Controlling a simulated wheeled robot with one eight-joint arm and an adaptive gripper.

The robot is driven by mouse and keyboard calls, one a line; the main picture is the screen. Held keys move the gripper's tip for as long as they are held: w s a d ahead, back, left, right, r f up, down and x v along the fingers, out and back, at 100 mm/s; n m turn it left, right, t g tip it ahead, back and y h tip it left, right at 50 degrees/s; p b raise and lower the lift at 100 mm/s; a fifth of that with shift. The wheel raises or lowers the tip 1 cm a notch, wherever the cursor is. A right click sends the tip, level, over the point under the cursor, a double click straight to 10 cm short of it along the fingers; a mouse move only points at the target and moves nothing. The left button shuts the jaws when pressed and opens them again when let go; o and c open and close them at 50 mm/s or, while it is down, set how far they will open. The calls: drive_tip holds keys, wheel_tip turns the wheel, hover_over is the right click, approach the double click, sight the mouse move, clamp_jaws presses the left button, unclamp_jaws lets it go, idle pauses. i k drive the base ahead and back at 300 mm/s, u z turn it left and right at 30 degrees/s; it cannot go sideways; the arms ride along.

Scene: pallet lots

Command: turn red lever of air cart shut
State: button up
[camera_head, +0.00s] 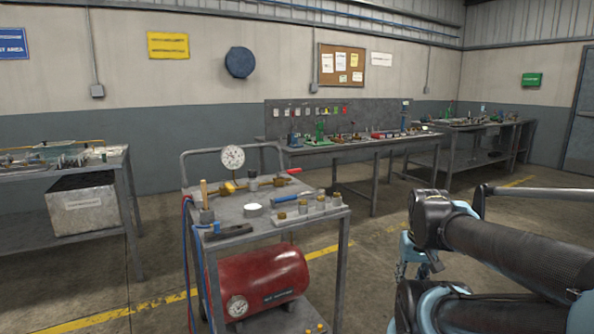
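The air cart (236,212) is a grey metal trolley left of centre. A small red lever (294,171) shows at the back right of its top, beside brass fittings (280,181). The lever lies roughly level and points right; whether the valve is open or shut cannot be told. A round white gauge (232,158) stands at the back left of the top. What seems to be my gripper (405,268) is small and partly hidden by my arm, right of the cart and apart from it. Its fingers are too unclear to judge.
The cart top holds a hammer (206,203), a blue-handled tool (291,198) and a strip with brass fittings (295,216). A red tank (262,282) lies on its lower shelf. Workbenches stand left (66,168) and behind (345,146). Floor right of the cart is clear.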

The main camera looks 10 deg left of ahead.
sight(295, 170)
drive_tip(key=z, duration=0.05)
drive_tip(key=i, duration=0.65)
drive_tip(key=u, duration=0.75)
